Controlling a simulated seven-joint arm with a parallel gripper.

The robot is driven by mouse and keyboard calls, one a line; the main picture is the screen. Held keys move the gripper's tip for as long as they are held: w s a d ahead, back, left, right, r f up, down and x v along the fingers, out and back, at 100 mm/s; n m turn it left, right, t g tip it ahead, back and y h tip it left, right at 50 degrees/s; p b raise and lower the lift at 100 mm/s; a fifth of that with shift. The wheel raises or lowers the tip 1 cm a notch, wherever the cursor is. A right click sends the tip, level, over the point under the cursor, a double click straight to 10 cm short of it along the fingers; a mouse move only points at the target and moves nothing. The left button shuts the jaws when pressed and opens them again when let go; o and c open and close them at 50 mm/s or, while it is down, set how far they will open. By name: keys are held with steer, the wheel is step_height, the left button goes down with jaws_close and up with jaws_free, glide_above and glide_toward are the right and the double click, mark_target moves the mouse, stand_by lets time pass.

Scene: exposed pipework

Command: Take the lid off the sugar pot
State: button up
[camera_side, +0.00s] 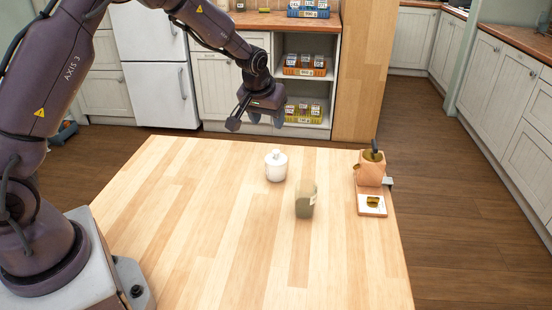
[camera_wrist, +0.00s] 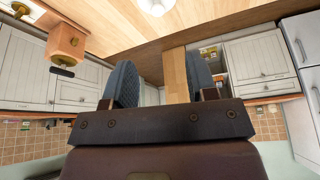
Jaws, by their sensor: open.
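The white sugar pot (camera_side: 276,168) stands upright on the wooden table (camera_side: 190,220), with its lid (camera_side: 276,156) and small knob on top. In the wrist view the pot (camera_wrist: 156,6) shows only in part, cut off by the top edge. My gripper (camera_side: 255,122) hangs above the far edge of the table, beyond the pot and well clear of it. In the wrist view my gripper (camera_wrist: 160,82) has its two dark padded fingers wide apart with nothing between them.
A grey-green cup-like container (camera_side: 305,200) stands right of and nearer than the pot. The table's left and front are clear.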

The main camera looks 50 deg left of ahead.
glide_above(275, 151)
steer(key=s, duration=0.2)
steer(key=f, duration=0.7)
steer(key=shift+w+d, duration=0.25)
steer(key=shift+d, duration=0.05)
steer(key=x, duration=0.5)
steer(key=shift+d, duration=0.2)
steer(key=shift+s+f, duration=0.1)
steer(key=shift+s, duration=0.05)
jaws_close()
